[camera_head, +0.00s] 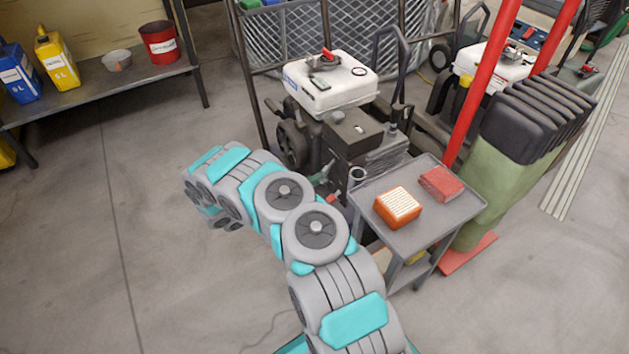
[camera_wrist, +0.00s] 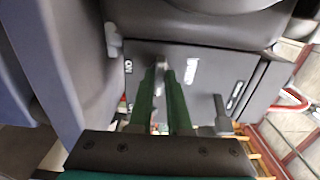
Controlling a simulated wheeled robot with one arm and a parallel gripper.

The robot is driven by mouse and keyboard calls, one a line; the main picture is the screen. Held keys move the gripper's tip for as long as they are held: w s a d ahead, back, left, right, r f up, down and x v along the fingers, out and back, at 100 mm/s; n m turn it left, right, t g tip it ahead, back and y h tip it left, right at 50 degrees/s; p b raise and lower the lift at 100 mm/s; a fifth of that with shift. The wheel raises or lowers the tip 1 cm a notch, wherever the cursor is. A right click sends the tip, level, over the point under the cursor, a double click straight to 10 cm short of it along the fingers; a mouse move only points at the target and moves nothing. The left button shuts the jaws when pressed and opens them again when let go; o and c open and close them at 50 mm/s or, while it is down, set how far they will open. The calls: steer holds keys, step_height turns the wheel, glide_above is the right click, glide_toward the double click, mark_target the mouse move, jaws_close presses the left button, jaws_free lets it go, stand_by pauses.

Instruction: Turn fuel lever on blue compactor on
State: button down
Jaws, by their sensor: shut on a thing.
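In the wrist view, my gripper (camera_wrist: 160,76) has its two green fingers close together around a small grey lever (camera_wrist: 161,62) on a dark engine panel (camera_wrist: 215,70). Most of this lever is hidden between the fingers. A white "ON" label (camera_wrist: 128,67) is just left of the fingertips, and another white label (camera_wrist: 191,71), too blurred to read, is to the right. In the head view, my arm reaches a machine with a black engine (camera_head: 352,135) and a white top (camera_head: 330,85) with a small blue mark. The arm mostly hides my gripper there.
Other grey levers stand left (camera_wrist: 113,40) and right (camera_wrist: 221,115) of the fingers. A grey cart (camera_head: 425,222) with an orange box (camera_head: 397,206) and a red box (camera_head: 441,183) stands close right of the engine. Floor at left is clear, before a shelf (camera_head: 110,88).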

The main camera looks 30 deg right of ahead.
steer(key=shift+f+m+b, duration=0.15)
steer(key=shift+m+b, duration=0.25)
steer(key=m+b, duration=0.3)
steer(key=shift+m, duration=0.4)
steer(key=m+b, duration=0.3)
steer(key=m, duration=0.1)
steer(key=m+b, duration=0.4)
steer(key=m, duration=0.1)
steer(key=shift+m, duration=0.4)
steer(key=shift+m+b, duration=1.15)
steer(key=shift+m, duration=0.65)
